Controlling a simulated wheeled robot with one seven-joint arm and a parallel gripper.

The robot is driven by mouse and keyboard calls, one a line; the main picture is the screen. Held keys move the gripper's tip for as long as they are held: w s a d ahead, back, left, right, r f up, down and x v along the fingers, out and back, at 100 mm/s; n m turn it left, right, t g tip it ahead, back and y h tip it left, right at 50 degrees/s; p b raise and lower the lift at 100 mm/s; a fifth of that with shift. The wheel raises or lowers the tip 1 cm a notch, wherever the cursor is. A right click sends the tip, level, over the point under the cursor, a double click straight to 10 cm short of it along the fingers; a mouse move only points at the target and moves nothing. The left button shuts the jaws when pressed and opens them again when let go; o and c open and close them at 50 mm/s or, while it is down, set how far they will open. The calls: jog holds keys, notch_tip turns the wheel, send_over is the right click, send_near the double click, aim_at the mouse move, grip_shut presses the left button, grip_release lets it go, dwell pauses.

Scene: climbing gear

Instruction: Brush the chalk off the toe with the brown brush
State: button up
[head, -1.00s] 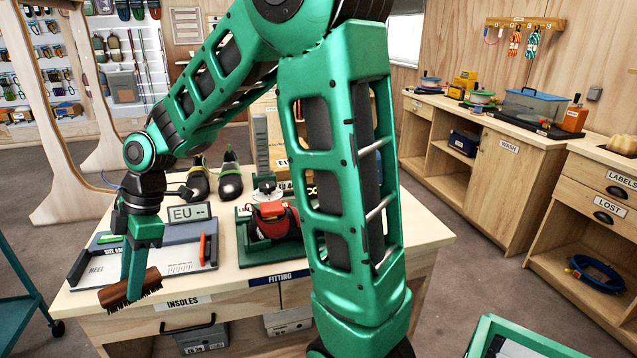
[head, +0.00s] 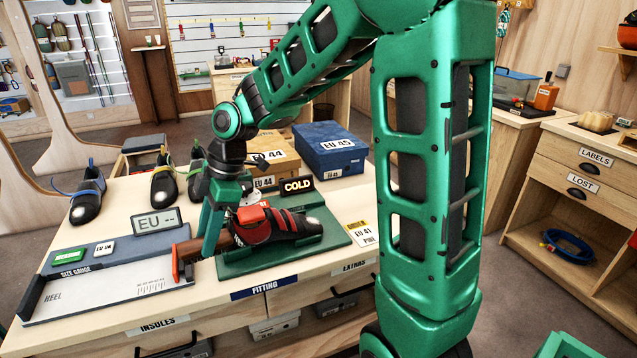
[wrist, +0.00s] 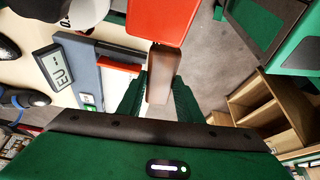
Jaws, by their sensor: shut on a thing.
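The red and black shoe (head: 283,224) lies on a green stand (head: 290,258) on the table, its toe to the right. A pale chalk patch (head: 313,221) shows on the toe. My gripper (head: 211,244) is shut on the brown brush (head: 187,249) at the heel side of the shoe, apart from the toe. In the wrist view, the brush (wrist: 162,76) sits between my fingers (wrist: 155,98), and a red surface shows just beyond it. The brush's bristles are hidden. I cannot tell whether the brush touches the shoe.
The size gauge (head: 110,288) with its red slider (head: 175,263) lies left of the stand. A EU sign (head: 154,221), a COLD sign (head: 298,185) and shoe boxes (head: 330,150) stand behind. Dark shoes (head: 88,195) stand at the back left. An EU 41 card (head: 361,233) is at right.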

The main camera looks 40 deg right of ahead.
jog(key=shift+n+g+y, duration=0.3)
jog(key=shift+n, duration=0.2)
jog(key=r, duration=0.5)
jog(key=s+r, duration=0.1)
jog(key=r, duration=0.2)
jog(key=shift+d, duration=0.1)
jog(key=w+d+m, duration=0.1)
jog(key=d, duration=0.2)
jog(key=d+m, duration=0.1)
jog(key=d, duration=0.3)
jog(key=w+d+m+t+y, duration=0.1)
jog(key=d, duration=0.2)
jog(key=shift+w+d+m, duration=0.15)
jog(key=shift+w+m, duration=0.15)
jog(key=d+f+m+t, duration=0.2)
jog(key=d+f+m, duration=0.15)
jog(key=d, duration=0.65)
jog(key=d+f+m+t, duration=0.25)
jog(key=d+m, duration=0.25)
jog(key=d, duration=0.5)
jog(key=shift+n, duration=0.25)
jog(key=shift+s+a+f, duration=0.1)
jog(key=shift+a+f, duration=0.15)
jog(key=shift+f, duration=0.7)
jog(key=shift+s+a+f, duration=0.1)
jog(key=shift+a+f, duration=0.2)
jog(key=shift+f, duration=0.65)
jog(key=shift+a+f, duration=0.25)
jog(key=shift+f, duration=0.7)
